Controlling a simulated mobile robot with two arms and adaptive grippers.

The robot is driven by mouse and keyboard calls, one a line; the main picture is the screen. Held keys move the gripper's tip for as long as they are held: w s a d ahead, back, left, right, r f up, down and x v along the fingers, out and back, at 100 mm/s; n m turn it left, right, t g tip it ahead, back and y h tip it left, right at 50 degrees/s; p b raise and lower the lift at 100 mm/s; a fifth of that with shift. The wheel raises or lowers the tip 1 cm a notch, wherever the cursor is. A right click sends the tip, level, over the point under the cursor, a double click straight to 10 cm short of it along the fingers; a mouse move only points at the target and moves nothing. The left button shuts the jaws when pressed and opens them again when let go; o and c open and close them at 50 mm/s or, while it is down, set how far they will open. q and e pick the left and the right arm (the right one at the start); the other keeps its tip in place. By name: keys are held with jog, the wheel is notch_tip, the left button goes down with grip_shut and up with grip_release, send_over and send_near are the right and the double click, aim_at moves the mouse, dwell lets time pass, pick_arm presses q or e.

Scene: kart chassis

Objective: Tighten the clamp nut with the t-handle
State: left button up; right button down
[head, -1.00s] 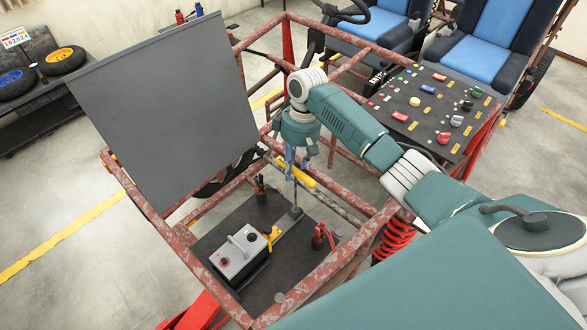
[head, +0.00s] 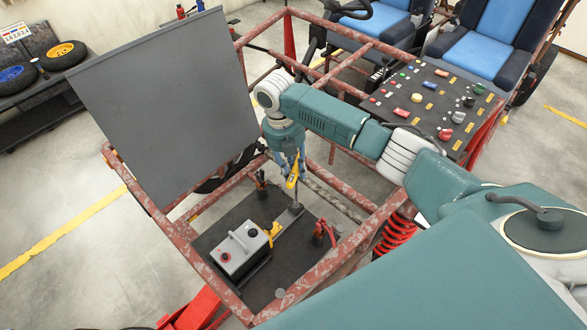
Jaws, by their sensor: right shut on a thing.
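The t-handle (head: 292,177) has a yellow grip bar and a thin dark shaft. My right gripper (head: 290,168) is shut on the yellow bar, above the battery tray. The shaft runs down to a small dark block (head: 295,207) at the end of a flat grey bar beside the battery, where the clamp nut seems to be. The nut itself is too small to make out, and I cannot tell how the shaft's end sits on it. The grey battery (head: 229,257) stands on the black tray with a yellow part (head: 272,231) at its right corner. My left gripper is not in view.
A rusty red tube frame (head: 338,262) surrounds the black tray (head: 240,206). A raised grey panel (head: 165,105) stands at the left. A red-and-black cable end (head: 322,232) and a dark one (head: 260,184) stand up near the shaft. A button panel (head: 430,105) lies at the right.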

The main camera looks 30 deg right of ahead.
jog(key=m, duration=0.5)
jog(key=shift+w+m+g+y, duration=0.3)
jog(key=shift+w, duration=0.05)
jog(key=shift+r, duration=0.1)
jog(key=shift+r+p, duration=1.2)
jog(key=shift+r, duration=0.7)
